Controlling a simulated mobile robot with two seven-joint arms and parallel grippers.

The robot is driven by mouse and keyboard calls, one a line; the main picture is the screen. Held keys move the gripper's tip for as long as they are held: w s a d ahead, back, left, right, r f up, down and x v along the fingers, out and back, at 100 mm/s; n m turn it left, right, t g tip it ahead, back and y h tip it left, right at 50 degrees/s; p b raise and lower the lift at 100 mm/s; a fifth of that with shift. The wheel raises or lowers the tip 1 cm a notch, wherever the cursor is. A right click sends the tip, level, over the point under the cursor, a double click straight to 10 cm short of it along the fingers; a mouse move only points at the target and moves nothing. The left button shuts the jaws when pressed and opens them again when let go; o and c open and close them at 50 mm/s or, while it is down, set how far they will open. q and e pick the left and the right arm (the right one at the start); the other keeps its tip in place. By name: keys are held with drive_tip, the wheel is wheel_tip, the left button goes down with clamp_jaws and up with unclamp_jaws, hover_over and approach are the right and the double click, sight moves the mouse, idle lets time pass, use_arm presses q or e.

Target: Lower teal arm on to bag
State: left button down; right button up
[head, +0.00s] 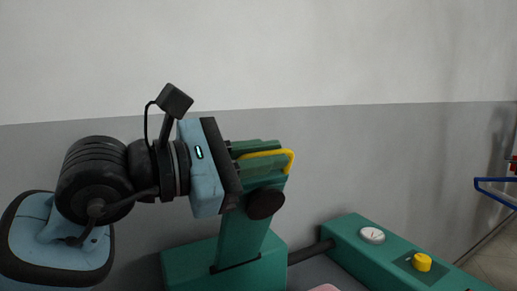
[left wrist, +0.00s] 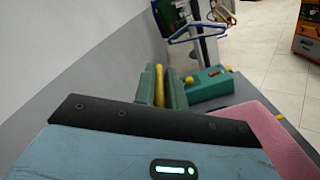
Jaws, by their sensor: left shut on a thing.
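The teal arm (head: 240,238) stands raised, steeply upright and slightly tilted, on a teal base (head: 190,272). A yellow handle (head: 288,160) sits near its top, and the handle also shows in the left wrist view (left wrist: 160,85). My left gripper (head: 268,154), a pale blue body with a black plate, comes in from the left and is shut on the handle, with teal pieces on either side of it. The exact finger contact is hard to see. I cannot make out a bag for certain; a pink flat thing (left wrist: 257,120) lies at right in the left wrist view. My right gripper is out of view.
A teal control box (head: 345,240) with a white dial (head: 372,235) and yellow knob (head: 421,262) stands at right. A grey and white wall (head: 400,150) runs close behind. Blue hangers (head: 492,181) hang farther right over tiled floor (left wrist: 260,55).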

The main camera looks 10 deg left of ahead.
use_arm(q)
drive_tip(key=c, duration=1.5)
unclamp_jaws()
